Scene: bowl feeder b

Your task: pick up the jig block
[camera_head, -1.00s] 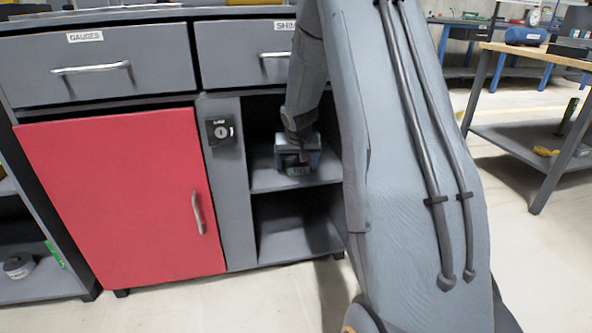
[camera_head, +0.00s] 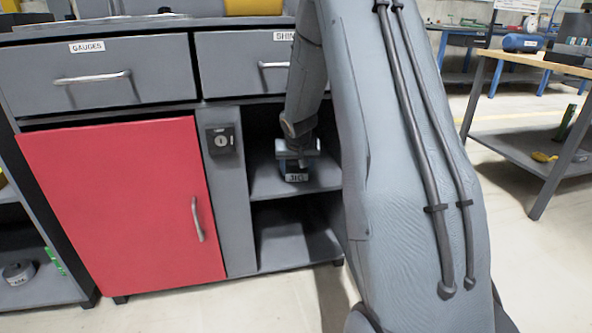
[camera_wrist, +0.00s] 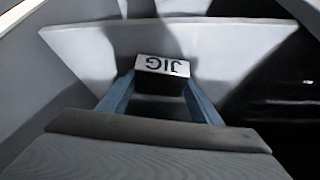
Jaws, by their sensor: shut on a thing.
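The jig block (camera_head: 296,177) is a small block with a pale label reading "JIG". It is at the upper shelf of the open bay in the grey cabinet. My gripper (camera_head: 296,162) reaches into the bay from above and is shut on it. In the wrist view the block (camera_wrist: 161,68) shows its label upside down, between the two blue fingers of my gripper (camera_wrist: 160,92). I cannot tell whether the block touches the shelf. Part of the block is hidden by my gripper.
The upper shelf (camera_head: 262,186) has bare room around the block. A red door (camera_head: 120,205) is shut to the left, with a lock (camera_head: 221,140) on the post between. Drawers (camera_head: 100,72) sit above the bay. A wooden-topped bench (camera_head: 545,62) stands at the right.

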